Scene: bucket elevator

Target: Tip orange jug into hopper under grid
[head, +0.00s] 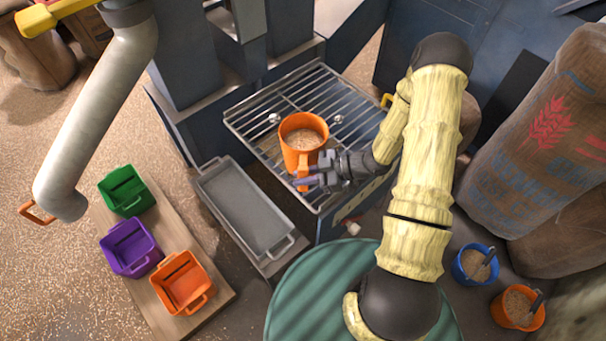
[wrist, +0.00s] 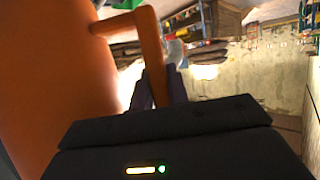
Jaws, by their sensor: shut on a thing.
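The orange jug (head: 302,138) is upright, or nearly so, above the metal grid (head: 345,92) in the head view, with pale grain inside near its rim. My gripper (head: 308,181) is shut on the jug's handle at the jug's near side. In the wrist view the jug's orange wall (wrist: 50,70) fills the left, and its handle (wrist: 150,50) runs down between the dark fingers (wrist: 165,88). The hopper under the grid is mostly hidden by the bars and the jug. I cannot tell whether the jug's base touches the bars.
A grey tray (head: 240,208) sits left of the grid. Green (head: 125,190), purple (head: 131,247) and orange (head: 183,282) bins stand on a board at lower left. A spout pipe (head: 95,110) hangs above them. Sacks (head: 545,130) and blue (head: 474,264) and orange (head: 517,307) buckets are at right.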

